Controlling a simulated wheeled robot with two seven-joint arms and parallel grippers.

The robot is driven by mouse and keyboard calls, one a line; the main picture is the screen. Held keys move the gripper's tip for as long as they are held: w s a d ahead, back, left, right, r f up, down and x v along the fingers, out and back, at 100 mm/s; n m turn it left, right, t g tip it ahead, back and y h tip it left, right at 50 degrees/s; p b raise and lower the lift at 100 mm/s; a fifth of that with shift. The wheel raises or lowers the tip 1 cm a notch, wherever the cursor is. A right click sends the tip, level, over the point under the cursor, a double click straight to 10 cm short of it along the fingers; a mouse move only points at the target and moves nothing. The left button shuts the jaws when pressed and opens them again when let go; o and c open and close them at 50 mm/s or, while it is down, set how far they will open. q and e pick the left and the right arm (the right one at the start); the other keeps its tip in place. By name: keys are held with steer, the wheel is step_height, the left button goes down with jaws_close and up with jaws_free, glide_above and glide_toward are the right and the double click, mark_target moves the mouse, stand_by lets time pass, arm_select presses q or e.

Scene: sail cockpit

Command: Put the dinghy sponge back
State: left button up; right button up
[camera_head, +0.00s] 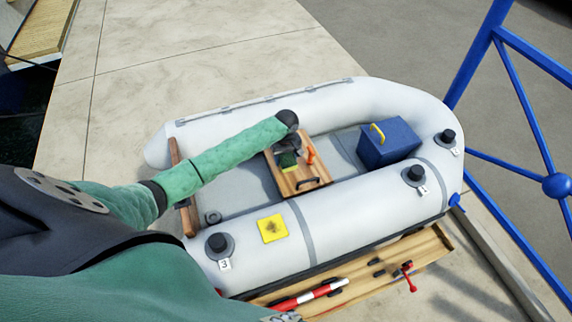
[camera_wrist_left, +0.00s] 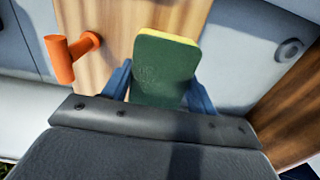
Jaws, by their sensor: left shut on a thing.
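The dinghy sponge (camera_wrist_left: 163,70), green with a yellow face, is between the two blue fingers of my left gripper (camera_wrist_left: 160,88) in the left wrist view. In the head view the sponge (camera_head: 288,160) shows small and dark green over the wooden thwart (camera_head: 300,182) of the grey inflatable dinghy (camera_head: 350,215). My left gripper is shut on it. I cannot tell whether the sponge touches the wood. My right gripper is not in view.
An orange peg-like handle (camera_wrist_left: 72,56) stands on the wood beside the sponge. A blue box (camera_head: 388,145) with a yellow handle sits in the dinghy. A yellow patch (camera_head: 272,228) lies on the near tube. A blue metal frame (camera_head: 520,100) stands at right.

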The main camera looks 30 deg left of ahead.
mark_target(286, 157)
arm_select(q)
step_height(286, 157, down, 4)
steer(key=shift+f+p, duration=0.15)
steer(key=shift+p, duration=0.6)
steer(key=shift+f, duration=0.5)
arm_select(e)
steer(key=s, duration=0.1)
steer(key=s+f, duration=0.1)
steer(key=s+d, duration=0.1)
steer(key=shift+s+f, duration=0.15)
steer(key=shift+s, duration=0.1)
arm_select(q)
steer(key=shift+f, duration=0.1)
steer(key=o, duration=0.9)
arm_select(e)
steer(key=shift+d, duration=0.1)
arm_select(q)
steer(key=shift+r, duration=0.5)
step_height(286, 157, up, 10)
steer(key=b, duration=0.3)
steer(key=shift+r, duration=0.65)
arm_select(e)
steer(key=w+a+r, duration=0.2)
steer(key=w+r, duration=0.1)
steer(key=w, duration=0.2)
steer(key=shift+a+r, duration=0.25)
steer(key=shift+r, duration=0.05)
